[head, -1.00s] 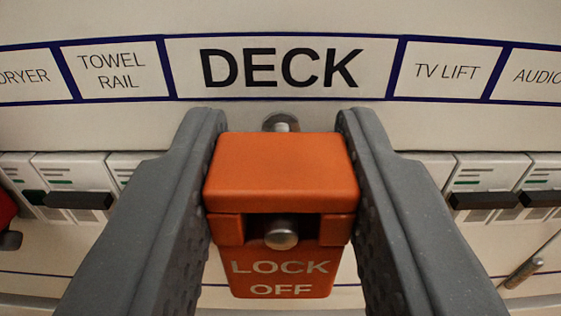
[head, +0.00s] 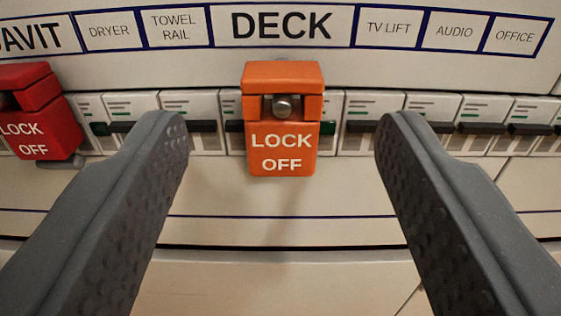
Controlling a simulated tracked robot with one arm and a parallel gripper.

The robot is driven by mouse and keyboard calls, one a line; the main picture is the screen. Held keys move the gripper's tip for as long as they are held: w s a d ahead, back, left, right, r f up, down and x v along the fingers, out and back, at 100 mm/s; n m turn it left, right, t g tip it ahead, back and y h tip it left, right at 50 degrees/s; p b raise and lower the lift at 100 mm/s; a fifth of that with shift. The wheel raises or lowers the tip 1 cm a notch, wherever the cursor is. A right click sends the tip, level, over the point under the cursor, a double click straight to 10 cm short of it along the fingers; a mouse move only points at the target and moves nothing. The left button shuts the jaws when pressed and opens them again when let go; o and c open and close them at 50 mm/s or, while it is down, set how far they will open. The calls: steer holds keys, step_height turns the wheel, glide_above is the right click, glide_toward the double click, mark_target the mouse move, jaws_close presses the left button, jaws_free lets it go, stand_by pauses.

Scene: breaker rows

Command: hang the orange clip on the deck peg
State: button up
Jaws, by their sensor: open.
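The orange clip (head: 282,150), marked LOCK OFF, hangs upright on the panel just below the DECK label (head: 282,25). The round metal end of the deck peg (head: 282,106) shows through the opening in the clip's upper part. The clip covers the breaker behind it. My gripper (head: 281,125) is open and empty. Its two grey fingers are spread wide to the left and right of the clip, apart from it and nearer to the camera.
A row of breakers with dark levers (head: 375,127) runs to both sides of the orange clip. The panel below is bare.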

steer(key=s+p, duration=0.1)
steer(key=s, duration=0.6)
steer(key=shift+s, duration=0.3)
stand_by(0.5)
